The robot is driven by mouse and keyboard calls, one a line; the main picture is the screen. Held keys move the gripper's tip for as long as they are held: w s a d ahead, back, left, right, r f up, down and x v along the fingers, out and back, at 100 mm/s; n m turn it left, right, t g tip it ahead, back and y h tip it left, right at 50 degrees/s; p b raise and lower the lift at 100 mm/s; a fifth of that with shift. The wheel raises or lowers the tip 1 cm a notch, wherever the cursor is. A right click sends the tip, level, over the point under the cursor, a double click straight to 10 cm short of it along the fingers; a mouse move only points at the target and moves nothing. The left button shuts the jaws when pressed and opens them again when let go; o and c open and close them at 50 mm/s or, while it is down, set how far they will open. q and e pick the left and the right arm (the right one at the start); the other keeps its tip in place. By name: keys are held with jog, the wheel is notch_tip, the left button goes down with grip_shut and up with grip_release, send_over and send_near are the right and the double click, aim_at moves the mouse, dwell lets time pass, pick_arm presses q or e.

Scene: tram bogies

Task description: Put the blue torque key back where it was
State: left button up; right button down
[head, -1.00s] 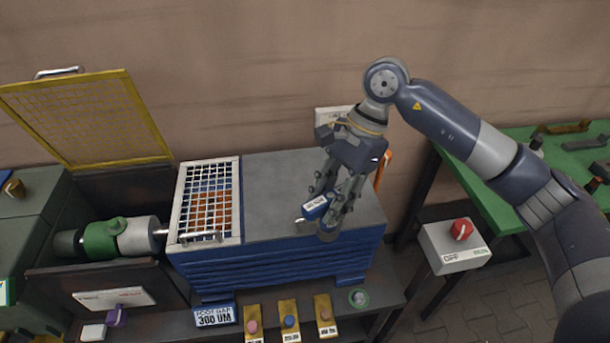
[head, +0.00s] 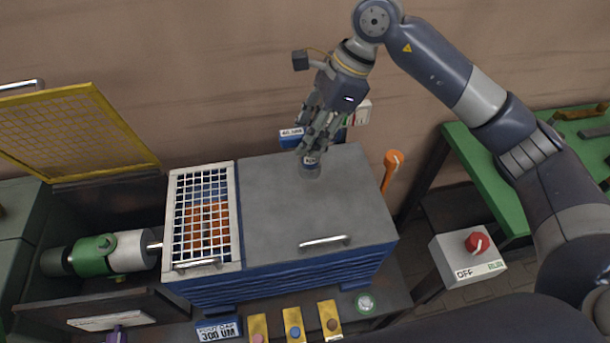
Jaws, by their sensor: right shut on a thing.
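My right gripper (head: 316,146) is above the rear part of the blue cabinet's grey top (head: 275,215), fingers pointing down. It is shut on what looks like the blue torque key (head: 310,163). A short, blue-banded cylinder with a grey lower end shows below the fingers. A small blue-and-white tag (head: 291,137) beside the fingers seems to belong to it. The fingers hide much of the key. I cannot tell whether its lower end touches the top. My left gripper is not in view.
A white grid cover (head: 202,225) lies at the cabinet's left. An orange-headed handle (head: 393,160) stands right of the cabinet. Several yellow plates, one with a blue knob (head: 293,332), are along the front shelf. A switch box (head: 468,260) is at right.

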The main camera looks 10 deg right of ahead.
aim_at(305, 166)
jog(key=shift+w+f+p, duration=0.2)
jog(key=shift+f+p, duration=0.4)
jog(key=shift+f, duration=0.6)
jog(key=f, duration=0.1)
jog(key=s+f+p, duration=0.1)
jog(key=f, duration=0.1)
jog(key=shift+s, duration=0.1)
jog(key=shift+f, duration=0.3)
jog(key=f, duration=0.2)
jog(key=f+p, duration=0.1)
jog(key=shift+w+f, duration=0.25)
jog(key=shift+f, duration=0.15)
jog(key=c, duration=1.6)
grip_release()
jog(key=shift+f, duration=0.15)
jog(key=o, duration=0.5)
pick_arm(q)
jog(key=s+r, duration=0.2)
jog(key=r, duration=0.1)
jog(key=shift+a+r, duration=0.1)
